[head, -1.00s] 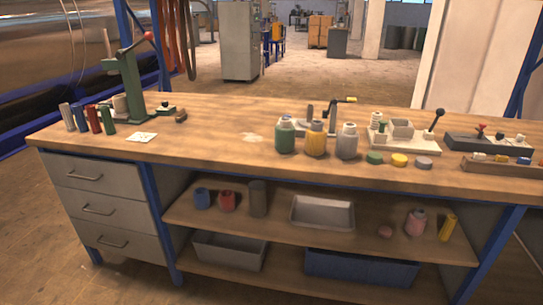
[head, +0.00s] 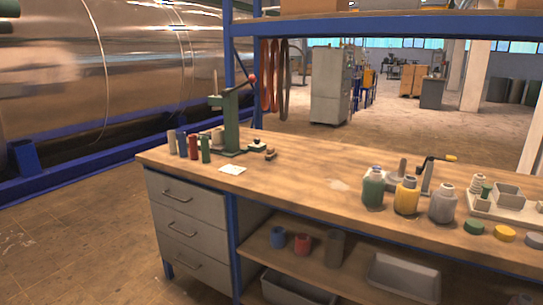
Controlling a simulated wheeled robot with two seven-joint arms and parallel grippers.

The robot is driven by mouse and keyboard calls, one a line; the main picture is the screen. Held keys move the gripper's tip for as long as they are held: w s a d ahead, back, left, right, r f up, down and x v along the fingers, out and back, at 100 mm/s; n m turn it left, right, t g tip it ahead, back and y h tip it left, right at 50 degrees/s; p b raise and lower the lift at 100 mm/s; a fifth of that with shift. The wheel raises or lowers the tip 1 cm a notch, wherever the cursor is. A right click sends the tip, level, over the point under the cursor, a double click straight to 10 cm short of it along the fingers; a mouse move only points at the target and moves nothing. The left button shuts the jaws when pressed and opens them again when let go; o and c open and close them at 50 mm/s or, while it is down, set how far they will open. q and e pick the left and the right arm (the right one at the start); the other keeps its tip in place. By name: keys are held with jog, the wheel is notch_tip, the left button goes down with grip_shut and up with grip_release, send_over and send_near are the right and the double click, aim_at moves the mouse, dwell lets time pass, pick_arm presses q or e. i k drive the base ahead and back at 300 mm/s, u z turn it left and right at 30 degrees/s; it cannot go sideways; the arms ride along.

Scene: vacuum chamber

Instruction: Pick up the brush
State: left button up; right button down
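I cannot pick out a brush for certain. A small brown object (head: 270,154) lies on the wooden workbench (head: 300,176), right of the green press (head: 230,125); it may be the brush, but it is too small to tell. Next to it is a small green-and-white block with a dark knob (head: 257,145). Neither of my grippers is in view.
Several coloured cylinders (head: 192,147) stand at the bench's left end, near a white card (head: 232,169). Green, yellow and grey bottles (head: 406,197) and a crank device stand to the right. Drawers (head: 190,225) and shelves are below. The floor (head: 80,230) at left is open.

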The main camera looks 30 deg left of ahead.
aim_at(270, 155)
jog(key=u, duration=0.55)
jog(key=k, duration=1.25)
jog(key=u, duration=1.65)
jog(key=i, duration=3.45)
jog(key=z, duration=1)
